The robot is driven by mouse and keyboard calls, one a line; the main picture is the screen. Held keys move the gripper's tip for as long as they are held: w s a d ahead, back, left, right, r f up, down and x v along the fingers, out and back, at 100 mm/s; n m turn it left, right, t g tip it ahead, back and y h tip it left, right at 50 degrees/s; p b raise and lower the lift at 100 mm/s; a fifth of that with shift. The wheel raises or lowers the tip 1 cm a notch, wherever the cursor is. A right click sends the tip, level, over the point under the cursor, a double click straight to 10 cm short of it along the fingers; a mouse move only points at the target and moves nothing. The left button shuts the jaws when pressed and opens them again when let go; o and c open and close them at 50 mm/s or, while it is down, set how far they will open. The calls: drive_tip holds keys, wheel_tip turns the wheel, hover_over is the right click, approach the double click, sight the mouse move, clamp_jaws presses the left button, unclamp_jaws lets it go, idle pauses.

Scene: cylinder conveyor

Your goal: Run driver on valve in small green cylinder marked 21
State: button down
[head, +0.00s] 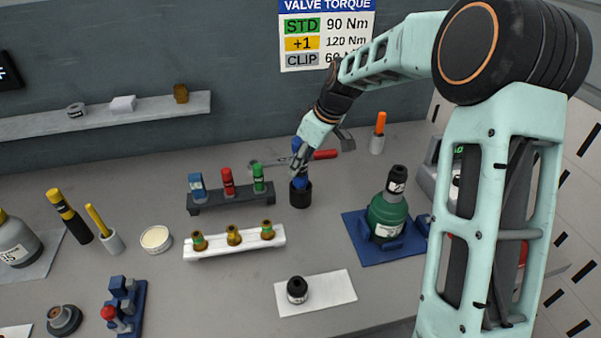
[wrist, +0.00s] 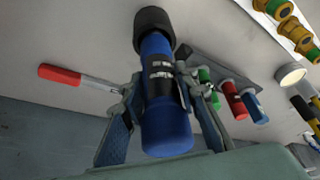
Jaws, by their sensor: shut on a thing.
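My gripper (head: 298,162) is shut on the blue driver (head: 300,182), upright over a black cup (head: 300,200); its lower end looks to be inside the cup. In the wrist view the blue driver (wrist: 165,95) lies between both fingers, with the black cup (wrist: 155,30) at its far end. A small green cylinder (head: 385,217) stands on a blue base (head: 362,238) right of my gripper. Its dark top (head: 397,180) carries a white label. The number on the cylinder's front label is too small to read.
A dark rack (head: 232,200) holds small blue, red and green pieces. A white rack (head: 235,248) holds several brass-coloured fittings. A red-handled tool (head: 325,154) lies behind my gripper. A black part (head: 297,289) sits on a white sheet (head: 338,288). A wall sign (head: 327,35) lists torques.

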wheel_tip(320, 180, up, 6)
drive_tip(key=s+d+r+m+t+h+p, duration=0.1)
drive_tip(key=s+d+r+m+p, duration=0.2)
drive_tip(key=s+d+r, duration=0.5)
drive_tip(key=s+d+r+m+t+h+p, duration=0.1)
drive_tip(key=s+d+r+m+p, duration=0.25)
drive_tip(key=d+r, duration=0.85)
wheel_tip(320, 180, down, 7)
drive_tip(key=b, duration=0.5)
drive_tip(key=shift+s+d+n, duration=0.25)
drive_tip(key=shift+d+n, duration=0.1)
drive_tip(key=shift+d, duration=0.05)
drive_tip(key=shift+s+f+g+b, duration=0.15)
drive_tip(key=shift+f+g+b, duration=0.15)
drive_tip(key=shift+f+b, duration=0.8)
idle(0.9)
drive_tip(key=shift+r+b, duration=0.45)
drive_tip(key=shift+r, duration=0.2)
idle(1.8)
